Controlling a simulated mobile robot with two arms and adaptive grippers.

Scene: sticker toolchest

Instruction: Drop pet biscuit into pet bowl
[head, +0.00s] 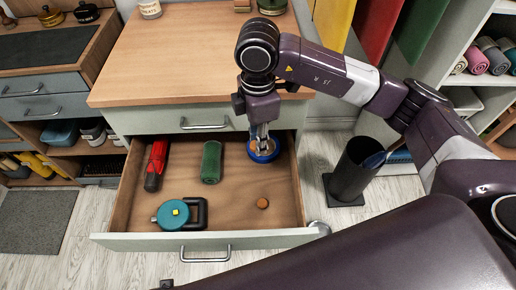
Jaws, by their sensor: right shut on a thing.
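A small brown round piece (262,202), which may be the pet biscuit, lies on the floor of the open drawer (236,222). My right gripper (263,145) points down into the back right of the drawer. It is shut at a blue round thing (272,157) with a tan middle, and the fingers partly cover it. Its contact there is too small to see clearly. A grey round rim (320,227) shows low by the drawer's front right corner. It may be the pet bowl; the drawer hides part of it. My left gripper is not in view.
The drawer also holds a red tool (156,165), a green cylinder (211,162) and a teal tape measure (180,212). A wooden countertop (165,60) overhangs its back. A black bin (350,172) stands to the right.

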